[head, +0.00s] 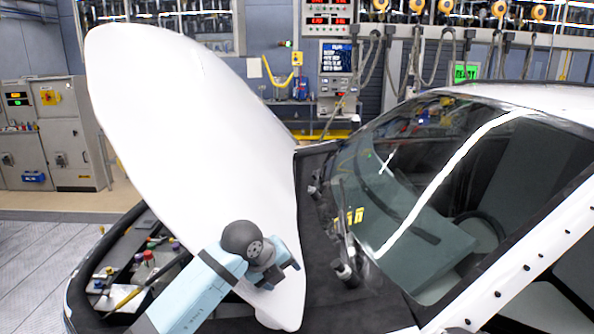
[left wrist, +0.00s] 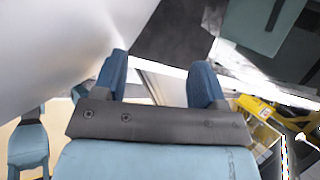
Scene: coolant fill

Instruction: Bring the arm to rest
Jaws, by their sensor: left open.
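My left arm comes into the head view from the bottom, light blue with a dark round wrist joint. My left gripper (head: 280,276) is in front of the lower part of the raised white hood (head: 190,110). In the left wrist view the gripper (left wrist: 158,82) has its two blue fingers wide apart, with nothing held between them. The pale hood surface (left wrist: 50,45) fills the upper left there, close to the left finger; I cannot tell whether they touch. My right gripper does not show in the head view.
The open engine bay (head: 122,268), with coloured caps, lies left of my arm. The windshield (head: 400,200) and dark cowl (head: 320,230) are to the right. Grey cabinets (head: 62,140) stand behind at the left. Grey floor (head: 35,260) is clear at the lower left.

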